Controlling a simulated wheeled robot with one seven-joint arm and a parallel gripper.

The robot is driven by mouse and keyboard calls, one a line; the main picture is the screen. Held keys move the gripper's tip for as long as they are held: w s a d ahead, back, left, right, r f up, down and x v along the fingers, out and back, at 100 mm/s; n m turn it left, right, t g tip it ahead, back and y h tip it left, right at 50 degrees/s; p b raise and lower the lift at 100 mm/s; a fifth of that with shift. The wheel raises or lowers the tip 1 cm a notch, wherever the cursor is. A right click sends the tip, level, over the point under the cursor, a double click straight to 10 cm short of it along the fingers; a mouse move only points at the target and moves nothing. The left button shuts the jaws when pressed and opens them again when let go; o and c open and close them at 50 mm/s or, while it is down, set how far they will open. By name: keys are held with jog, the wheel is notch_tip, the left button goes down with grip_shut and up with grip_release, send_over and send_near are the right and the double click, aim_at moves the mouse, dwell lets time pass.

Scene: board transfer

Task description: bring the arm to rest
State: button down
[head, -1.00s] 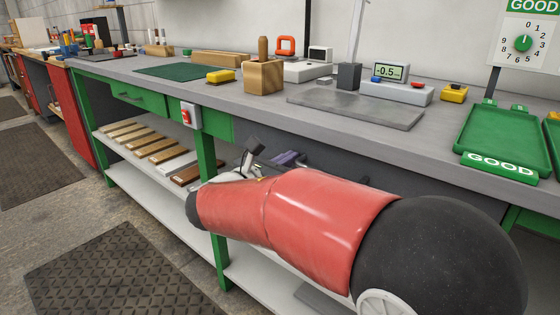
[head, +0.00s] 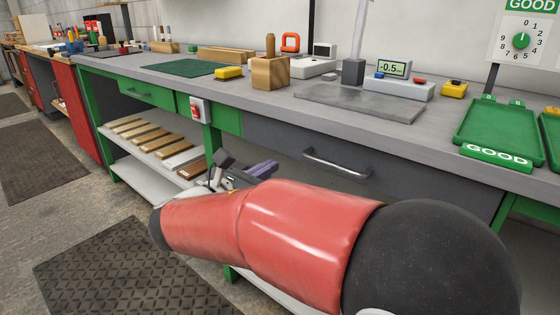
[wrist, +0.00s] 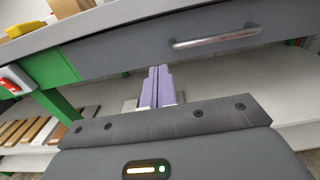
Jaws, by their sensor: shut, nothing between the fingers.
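My gripper (wrist: 157,86) shows in the wrist view with its two pale purple fingers pressed together and nothing between them. It points toward the front of the bench, below the grey drawer (wrist: 200,42) with its metal handle. In the head view my gripper (head: 262,168) is partly hidden behind my red arm, in front of the bench and below its top. My arm is bent across the lower middle of the head view, clear of the bench top.
The bench top (head: 270,105) holds a green tray (head: 497,132) marked GOOD, a meter (head: 398,86), a grey plate (head: 360,100), a wooden block (head: 270,73) and a yellow block (head: 228,72). A red switch (head: 197,110) sits on the bench front. Boards (head: 160,140) lie on the shelf below.

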jog(key=s+d+f+m+g, duration=0.2)
jog(key=s+d+m+g, duration=0.25)
jog(key=d, duration=0.35)
jog(key=s+d+f+m+g, duration=0.3)
jog(key=d+m, duration=0.2)
jog(key=d, duration=0.2)
jog(key=s+d+f+m+y, duration=0.3)
jog(key=s+m+y, duration=0.2)
jog(key=s+m, duration=0.2)
jog(key=s+d+f+m+g+y, duration=0.1)
jog(key=s+d+f+m+y, duration=0.2)
jog(key=s+m, duration=0.4)
jog(key=f+m+y, duration=0.1)
jog(key=m+y, duration=0.1)
jog(key=m, duration=0.3)
jog(key=shift+f+y, duration=0.25)
jog(key=shift+y, duration=0.05)
jog(key=shift+s+g, duration=0.1)
jog(key=shift+g, duration=0.15)
